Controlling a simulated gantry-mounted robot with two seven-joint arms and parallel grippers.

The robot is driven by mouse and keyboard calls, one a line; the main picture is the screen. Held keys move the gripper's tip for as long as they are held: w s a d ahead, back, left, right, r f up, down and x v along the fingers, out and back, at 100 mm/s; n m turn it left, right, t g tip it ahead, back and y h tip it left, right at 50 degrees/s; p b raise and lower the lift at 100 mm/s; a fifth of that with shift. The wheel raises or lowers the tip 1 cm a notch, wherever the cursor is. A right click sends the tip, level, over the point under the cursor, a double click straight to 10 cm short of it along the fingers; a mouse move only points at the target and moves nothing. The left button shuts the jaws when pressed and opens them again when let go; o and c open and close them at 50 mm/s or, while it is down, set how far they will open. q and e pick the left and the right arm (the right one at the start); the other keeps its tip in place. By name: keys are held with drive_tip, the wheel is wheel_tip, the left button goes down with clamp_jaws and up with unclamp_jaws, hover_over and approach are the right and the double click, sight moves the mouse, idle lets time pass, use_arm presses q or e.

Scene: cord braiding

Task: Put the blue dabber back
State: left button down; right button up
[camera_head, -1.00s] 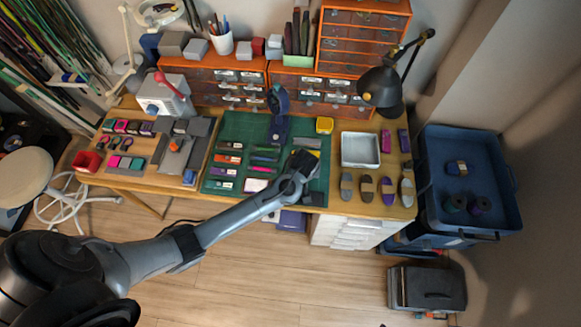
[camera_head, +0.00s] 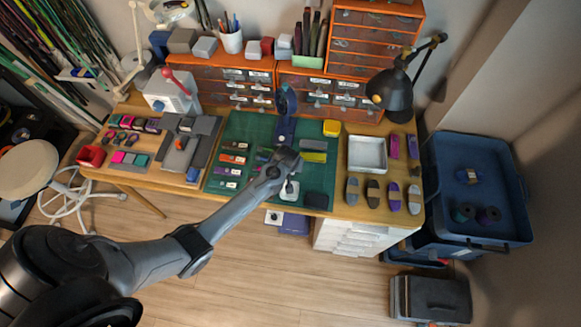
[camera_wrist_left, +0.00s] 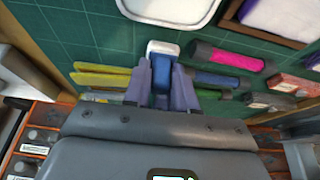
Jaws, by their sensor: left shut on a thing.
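My left gripper (camera_wrist_left: 162,88) is shut on the blue dabber (camera_wrist_left: 161,70), whose white end points up in the left wrist view. The two fingers press on its sides, and its lower part is hidden by the gripper. In the head view my left gripper (camera_head: 285,160) is over the green mat (camera_head: 240,128), right of its middle; the dabber cannot be made out there. My right gripper is not in view.
Yellow strips (camera_wrist_left: 100,76) lie left of the held dabber, and a pink-and-black stick (camera_wrist_left: 225,57) lies to its right. A white-rimmed dish (camera_head: 289,190) stands on the mat nearer the front. A metal tray (camera_head: 367,140) is at the right.

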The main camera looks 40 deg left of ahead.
use_arm(q)
drive_tip(key=shift+f, duration=0.3)
drive_tip(key=shift+f, duration=0.2)
drive_tip(key=c, duration=1.2)
unclamp_jaws()
drive_tip(key=shift+r, duration=0.1)
drive_tip(key=p+v, duration=0.3)
drive_tip(key=v, duration=0.9)
drive_tip(key=s+d+r+m+h, duration=0.1)
drive_tip(key=s+d+r+m, duration=0.1)
drive_tip(key=s, duration=0.5)
drive_tip(key=s+d+r+m, duration=0.3)
drive_tip(key=s+d, duration=0.1)
drive_tip(key=s, duration=0.4)
drive_tip(key=s+d+r+m+h, duration=0.1)
drive_tip(key=s+d+r+m, duration=0.2)
drive_tip(key=s, duration=0.4)
drive_tip(key=shift+s+d+r+h, duration=0.2)
drive_tip(key=shift+d+h, duration=0.1)
drive_tip(key=shift+d, duration=0.05)
